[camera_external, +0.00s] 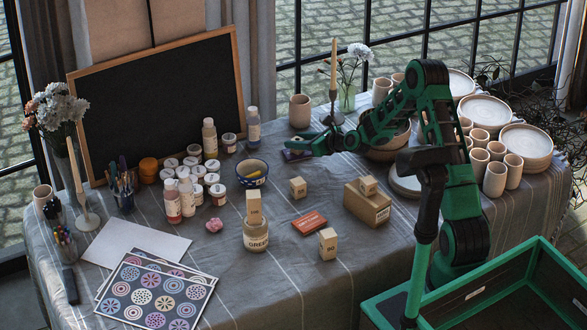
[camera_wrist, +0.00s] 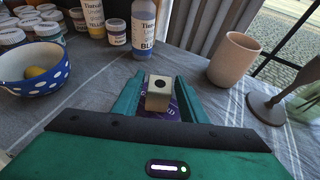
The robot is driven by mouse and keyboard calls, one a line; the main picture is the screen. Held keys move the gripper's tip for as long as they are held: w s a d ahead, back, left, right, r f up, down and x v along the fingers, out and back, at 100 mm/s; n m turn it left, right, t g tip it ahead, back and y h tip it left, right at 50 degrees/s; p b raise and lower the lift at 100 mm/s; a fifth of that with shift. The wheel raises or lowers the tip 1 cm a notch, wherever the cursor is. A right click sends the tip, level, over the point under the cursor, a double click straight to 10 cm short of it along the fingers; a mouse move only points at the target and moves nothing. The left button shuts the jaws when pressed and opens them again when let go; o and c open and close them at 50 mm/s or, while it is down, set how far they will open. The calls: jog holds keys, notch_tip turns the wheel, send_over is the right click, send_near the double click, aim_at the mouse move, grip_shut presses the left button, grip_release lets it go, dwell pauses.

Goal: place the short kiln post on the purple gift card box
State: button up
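A pale block-shaped kiln post (camera_wrist: 158,98) with a dark hole in its top stands between my fingers in the wrist view. The purple gift card box (camera_wrist: 173,113) shows under and around it, partly covered by the post and fingers. It appears to rest on the box. My gripper (camera_wrist: 160,92) has a finger on each side of the post, with narrow gaps showing, so it looks open. In the external view my gripper (camera_external: 305,146) is low over the purple gift card box (camera_external: 291,155), and the post there is mostly hidden.
A blue dotted bowl (camera_external: 252,173) is left of my gripper. A candle holder (camera_external: 332,117) and a clay cup (camera_external: 300,111) stand close behind.

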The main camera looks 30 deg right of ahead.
jog(key=shift+o, duration=0.2)
jog(key=shift+r, duration=0.1)
jog(key=shift+s+r, duration=0.1)
jog(key=shift+s, duration=0.05)
jog(key=s+d+r+n+g+h, duration=0.2)
jog(key=s+d+r+n+g, duration=0.25)
jog(key=s, duration=0.75)
jog(key=s+d+r+n+g+h, duration=0.1)
jog(key=s+d+r+n, duration=0.2)
jog(key=s+d+n, duration=0.65)
jog(key=s+d+r+n+g+h, duration=0.2)
jog(key=s+r+n, duration=0.2)
jog(key=s, duration=1.1)
jog(key=s+r+n+g, duration=0.2)
jog(key=s+n, duration=0.1)
jog(key=s, duration=0.9)
jog(key=s+d+r+n+g, duration=0.1)
jog(key=s+r+n+g, duration=0.1)
jog(key=s, duration=1.1)
jog(key=shift+s+d+r+n+g, duration=0.25)
jog(key=shift+r+n+g, duration=0.2)
jog(key=shift+n, duration=0.65)
